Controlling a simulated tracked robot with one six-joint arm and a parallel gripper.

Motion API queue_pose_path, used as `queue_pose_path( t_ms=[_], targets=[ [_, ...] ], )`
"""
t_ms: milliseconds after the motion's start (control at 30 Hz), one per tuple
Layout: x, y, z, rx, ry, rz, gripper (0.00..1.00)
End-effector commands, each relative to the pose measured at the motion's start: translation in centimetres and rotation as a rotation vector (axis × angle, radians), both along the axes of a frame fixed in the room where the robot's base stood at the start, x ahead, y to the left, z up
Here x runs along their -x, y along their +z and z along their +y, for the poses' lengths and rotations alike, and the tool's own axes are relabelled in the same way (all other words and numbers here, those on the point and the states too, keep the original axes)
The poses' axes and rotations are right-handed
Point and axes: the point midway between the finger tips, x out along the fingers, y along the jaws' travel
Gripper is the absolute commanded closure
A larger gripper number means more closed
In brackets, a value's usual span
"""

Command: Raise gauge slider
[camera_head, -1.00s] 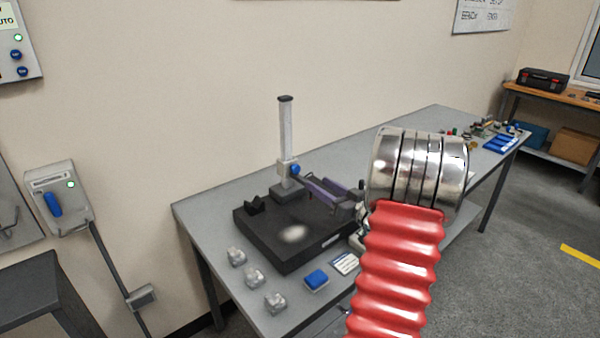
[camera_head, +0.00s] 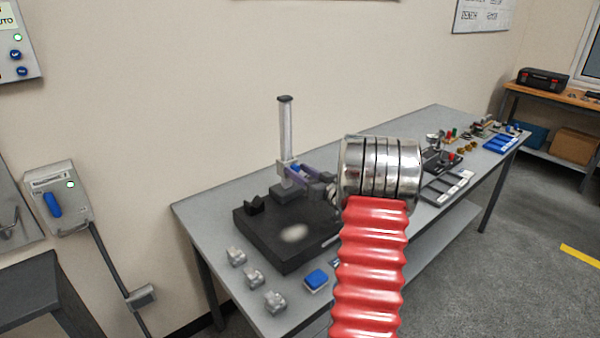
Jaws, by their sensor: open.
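The gauge stand has an upright light column (camera_head: 286,130) with a dark cap, standing on a dark base. The gauge slider (camera_head: 282,167) is a small grey block low on the column, with a little blue of its knob showing. My gripper (camera_head: 297,173) has purple-grey fingers and reaches in from the right. Its fingertips are at the slider's right side and overlap the knob in view. The gripper is open. Whether the fingers touch the slider or knob, I cannot tell. My silver wrist and red arm sleeve hide part of the bench to the right.
A black plate (camera_head: 270,248) lies in front of the stand. Several grey clamp blocks (camera_head: 254,278) and a blue-topped block (camera_head: 316,279) line the bench's front left. Dark fixtures (camera_head: 440,160) and blue trays (camera_head: 500,144) stand farther right. The wall is behind the bench.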

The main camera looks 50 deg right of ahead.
Motion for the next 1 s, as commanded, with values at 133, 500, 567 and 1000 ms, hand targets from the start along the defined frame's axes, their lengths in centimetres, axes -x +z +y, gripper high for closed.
queue_pose_path(
  t_ms=[133, 500, 567, 1000],
  targets=[
    [0.01, -0.01, 0.02, 0.000, 0.000, 0.000, 0.59],
    [0.00, -0.01, 0.05, 0.000, 0.001, 0.000, 0.85],
    [0.00, -0.01, 0.05, 0.000, 0.001, 0.000, 0.89],
    [-0.01, 0.02, 0.05, 0.000, 0.001, 0.000, 1.00]
  ],
)
